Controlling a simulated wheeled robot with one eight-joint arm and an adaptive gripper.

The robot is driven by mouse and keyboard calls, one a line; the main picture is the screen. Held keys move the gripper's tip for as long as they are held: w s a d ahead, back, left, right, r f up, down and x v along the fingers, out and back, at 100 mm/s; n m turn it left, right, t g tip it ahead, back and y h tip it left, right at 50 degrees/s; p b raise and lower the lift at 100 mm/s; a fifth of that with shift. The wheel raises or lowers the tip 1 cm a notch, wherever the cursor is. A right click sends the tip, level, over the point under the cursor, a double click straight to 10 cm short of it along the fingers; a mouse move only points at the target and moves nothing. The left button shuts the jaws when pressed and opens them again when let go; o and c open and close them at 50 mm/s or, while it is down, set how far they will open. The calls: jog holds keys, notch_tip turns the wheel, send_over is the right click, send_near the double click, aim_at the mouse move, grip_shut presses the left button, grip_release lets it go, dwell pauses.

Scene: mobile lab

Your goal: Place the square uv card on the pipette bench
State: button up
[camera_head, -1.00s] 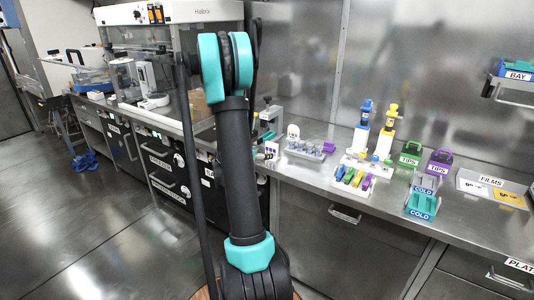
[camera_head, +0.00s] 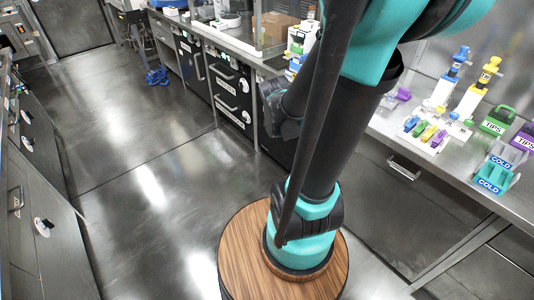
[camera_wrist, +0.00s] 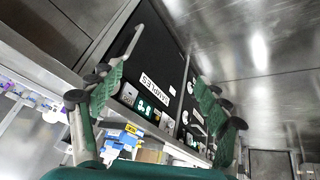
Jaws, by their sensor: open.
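I see no square uv card in the head view or the wrist view. The steel bench (camera_head: 408,136) with the pipettes runs along the right side of the head view. A blue pipette (camera_head: 449,78) and a yellow pipette (camera_head: 476,92) stand on it in a white stand. My gripper (camera_wrist: 158,95) shows in the wrist view with its two green fingers spread apart. Nothing is between the fingers. It faces dark labelled drawers (camera_wrist: 150,60) below a counter. My arm hides part of the bench in the head view.
A rack of coloured tubes (camera_head: 425,133), a green tips box (camera_head: 497,120), a purple tips box (camera_head: 525,137) and teal cold block (camera_head: 494,178) occupy the bench. Drawers (camera_head: 35,215) line the left side.

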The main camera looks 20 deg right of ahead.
jog(key=s+a+f+n+y, duration=0.2)
jog(key=s+a+n+y, duration=0.1)
jog(key=s+a, duration=0.5)
jog(key=shift+a+n+g+y, duration=0.3)
jog(key=shift+a+n, duration=0.3)
jog(key=shift+f, duration=0.1)
dwell(0.3)
